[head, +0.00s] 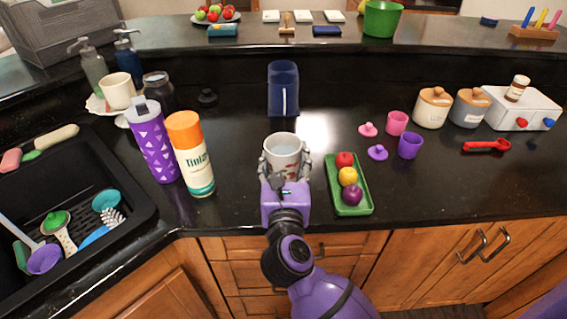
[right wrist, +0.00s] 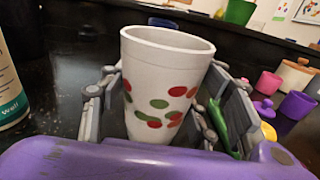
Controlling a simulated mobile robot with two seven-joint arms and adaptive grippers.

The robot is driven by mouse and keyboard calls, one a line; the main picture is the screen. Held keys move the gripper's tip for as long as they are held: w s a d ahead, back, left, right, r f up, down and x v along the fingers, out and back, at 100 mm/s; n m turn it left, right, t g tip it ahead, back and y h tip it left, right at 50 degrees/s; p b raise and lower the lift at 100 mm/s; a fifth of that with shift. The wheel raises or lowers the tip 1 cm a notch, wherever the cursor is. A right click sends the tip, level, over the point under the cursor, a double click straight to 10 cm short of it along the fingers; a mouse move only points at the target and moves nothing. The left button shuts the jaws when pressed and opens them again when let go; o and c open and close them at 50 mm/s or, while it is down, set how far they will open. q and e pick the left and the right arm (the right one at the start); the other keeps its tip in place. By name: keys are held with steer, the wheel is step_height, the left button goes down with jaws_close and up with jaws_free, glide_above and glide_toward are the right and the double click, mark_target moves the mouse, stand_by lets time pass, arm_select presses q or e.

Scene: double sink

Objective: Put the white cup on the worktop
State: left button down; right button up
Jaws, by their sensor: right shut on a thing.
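The white cup (head: 284,146) with red and green dots stands roughly upright between the fingers of my right gripper (head: 285,165), over the front middle of the black worktop (head: 235,150). The gripper is shut on its sides. In the right wrist view the cup (right wrist: 165,85) shows its open rim and dotted side, and its base is hidden behind the purple gripper body. I cannot tell whether the base touches the worktop. My left gripper is not in view.
A green tray (head: 366,207) with toy fruit lies close right of the cup. An orange-capped bottle (head: 192,155) and purple tumbler (head: 151,140) stand left. A blue container (head: 283,88) stands behind. The black sink (head: 130,218) is far left. A cream mug (head: 117,91) stands at back left.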

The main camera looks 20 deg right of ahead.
steer(key=shift+f, duration=0.35)
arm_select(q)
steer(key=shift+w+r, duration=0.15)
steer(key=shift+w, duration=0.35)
arm_select(e)
steer(key=shift+f, duration=0.25)
steer(key=o, duration=1.6)
steer(key=shift+o, duration=1.4)
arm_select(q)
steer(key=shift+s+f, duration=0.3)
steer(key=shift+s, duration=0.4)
arm_select(e)
steer(key=shift+r, duration=0.15)
